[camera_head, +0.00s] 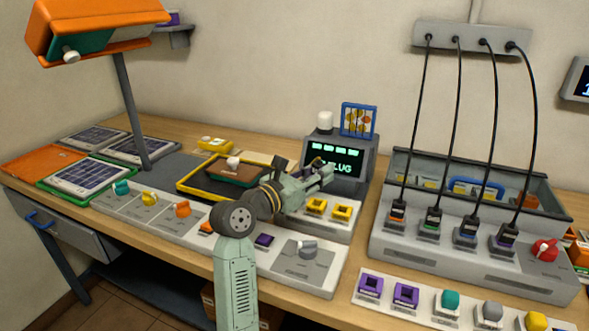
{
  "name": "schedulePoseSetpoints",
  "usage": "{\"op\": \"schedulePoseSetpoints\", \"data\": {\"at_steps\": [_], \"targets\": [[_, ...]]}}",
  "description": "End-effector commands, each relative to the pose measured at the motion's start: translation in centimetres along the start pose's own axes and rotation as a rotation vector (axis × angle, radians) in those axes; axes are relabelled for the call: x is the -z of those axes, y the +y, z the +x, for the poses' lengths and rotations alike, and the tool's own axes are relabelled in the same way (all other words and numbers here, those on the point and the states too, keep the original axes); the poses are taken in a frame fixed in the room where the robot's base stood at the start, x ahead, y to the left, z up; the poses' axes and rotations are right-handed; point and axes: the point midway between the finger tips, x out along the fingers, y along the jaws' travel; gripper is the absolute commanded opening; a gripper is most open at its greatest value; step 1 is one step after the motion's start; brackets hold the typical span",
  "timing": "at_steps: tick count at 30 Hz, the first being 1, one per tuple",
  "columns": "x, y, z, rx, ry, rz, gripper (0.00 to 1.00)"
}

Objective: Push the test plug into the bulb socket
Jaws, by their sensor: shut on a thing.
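My gripper (323,176) is in front of the grey display unit (337,184), whose screen shows green text, partly hidden, ending in "PLUG". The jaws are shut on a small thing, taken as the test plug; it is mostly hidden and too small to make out. Two yellow square sockets, one on the left (317,206) and one on the right (342,211), sit on the grey panel below and in front of my gripper. I cannot tell which part is the bulb socket. The gripper appears above the panel, apart from the yellow sockets.
A grey charging console (470,261) with several black cabled plugs stands at right. A long panel with coloured knobs (150,199) runs along the front. Solar panels (84,176) lie at far left.

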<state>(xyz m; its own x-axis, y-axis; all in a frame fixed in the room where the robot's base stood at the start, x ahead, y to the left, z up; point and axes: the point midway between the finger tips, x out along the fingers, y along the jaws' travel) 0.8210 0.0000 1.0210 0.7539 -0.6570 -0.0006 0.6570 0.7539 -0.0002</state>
Motion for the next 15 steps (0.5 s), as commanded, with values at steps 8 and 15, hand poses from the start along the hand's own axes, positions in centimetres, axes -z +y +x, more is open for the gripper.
{"op": "schedulePoseSetpoints", "data": {"at_steps": [8,15], "targets": [[2.4,0.1,-0.1,-0.002,-0.001,0.000,0.00],[4.9,0.1,-0.1,-0.003,-0.001,-0.001,0.00]]}}
